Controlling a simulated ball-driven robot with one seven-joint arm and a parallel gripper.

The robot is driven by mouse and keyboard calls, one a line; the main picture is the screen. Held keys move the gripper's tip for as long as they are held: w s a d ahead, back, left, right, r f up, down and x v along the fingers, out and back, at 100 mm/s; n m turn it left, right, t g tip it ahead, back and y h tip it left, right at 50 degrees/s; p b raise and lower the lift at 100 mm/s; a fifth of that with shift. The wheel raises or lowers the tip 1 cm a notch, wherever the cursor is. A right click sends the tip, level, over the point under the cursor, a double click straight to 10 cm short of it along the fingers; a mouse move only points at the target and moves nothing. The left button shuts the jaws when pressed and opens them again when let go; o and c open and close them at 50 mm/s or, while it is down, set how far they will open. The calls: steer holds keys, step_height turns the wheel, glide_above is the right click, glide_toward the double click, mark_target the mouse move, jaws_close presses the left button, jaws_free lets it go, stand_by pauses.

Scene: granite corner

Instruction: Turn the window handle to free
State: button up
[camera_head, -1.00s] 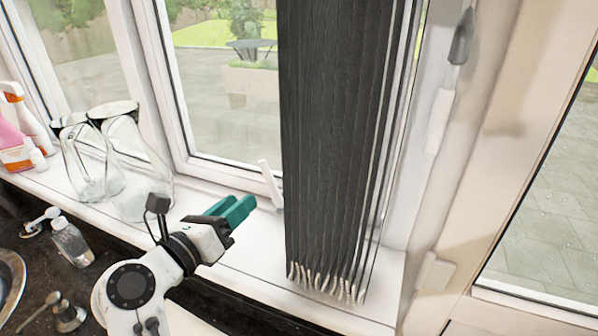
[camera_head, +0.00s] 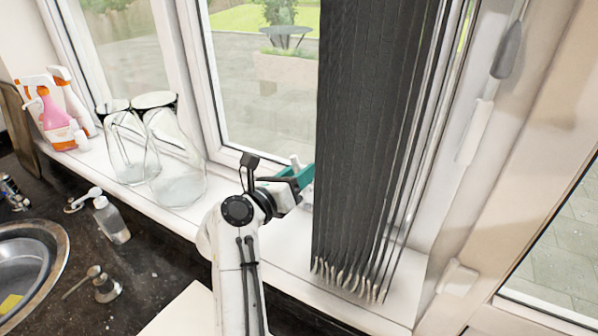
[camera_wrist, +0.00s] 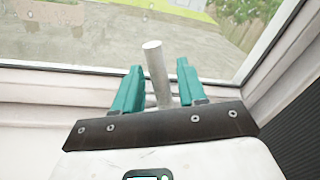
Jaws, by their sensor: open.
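The window handle is a pale round bar. In the wrist view the handle (camera_wrist: 155,68) stands upright between my two teal fingers, with a gap on each side. The fingers of my gripper (camera_wrist: 159,84) are open around it, and its lower end is hidden behind the gripper body. In the head view my gripper (camera_head: 303,176) is at the window frame, just left of the dark blinds. A small part of the handle (camera_head: 295,161) shows above the fingers; the rest is mostly covered.
Dark vertical blinds (camera_head: 365,130) hang close to the right of my gripper. Glass vases (camera_head: 175,160) and spray bottles (camera_head: 57,120) stand on the white sill to the left. A soap dispenser (camera_head: 110,220) and a sink (camera_head: 30,262) are on the dark counter.

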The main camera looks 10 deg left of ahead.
steer(key=shift+c, duration=0.2)
jaws_close()
stand_by(0.4)
